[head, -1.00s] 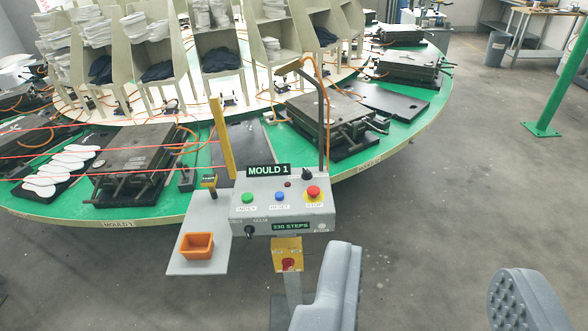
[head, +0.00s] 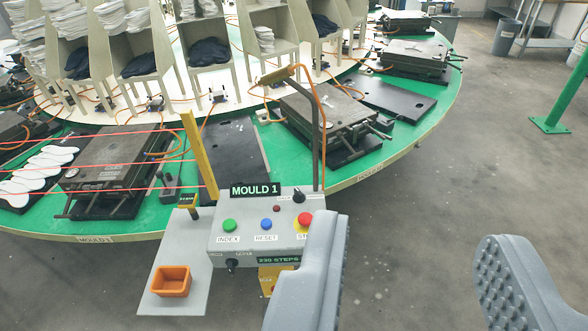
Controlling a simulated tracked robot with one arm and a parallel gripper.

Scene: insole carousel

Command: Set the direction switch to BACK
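The grey control box (head: 262,232) stands in front of the carousel, with a MOULD 1 sign on it. A black rotary knob (head: 232,264) is on its front face at lower left, with small labels above it that I cannot read. A second black knob (head: 299,194) is on the top panel at right, its label too small to read. I cannot tell which knob is the direction switch. My gripper (head: 412,240) is open and empty, to the right of the box. Its left finger hides the box's lower right corner and part of the STOP label.
The top panel has a green INDEX button (head: 229,225), a blue RESET button (head: 266,224) and a red STOP button (head: 305,218). A side shelf (head: 190,245) holds an orange bin (head: 171,281). A yellow post (head: 200,150) and a bent pole rise behind.

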